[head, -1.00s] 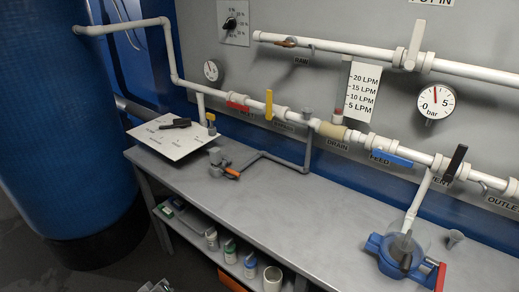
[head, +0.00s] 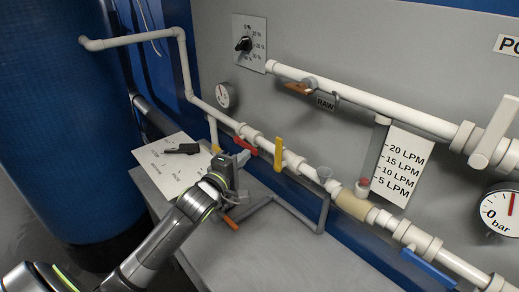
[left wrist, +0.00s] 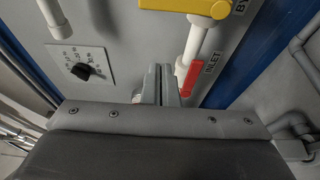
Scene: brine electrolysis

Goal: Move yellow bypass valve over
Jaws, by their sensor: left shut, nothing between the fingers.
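The yellow bypass valve handle (head: 278,154) stands upright across the white wall pipe. It also shows in the left wrist view (left wrist: 205,7) at the top edge, partly cut off, beside a label reading "BY". My left gripper (head: 241,158) is in front of the pipe, to the left of the yellow handle and apart from it, near the red inlet handle (head: 245,146). In the left wrist view its fingers (left wrist: 163,84) are together with nothing between them, and the red inlet handle (left wrist: 195,79) is just right of them. My right gripper is out of view.
A white sloped panel (head: 165,168) with a black knob lies at the left. A blue handle (head: 428,268) sits on the pipe at lower right. A grey pipe (head: 290,206) runs over the bench. The bench front (head: 275,258) is clear.

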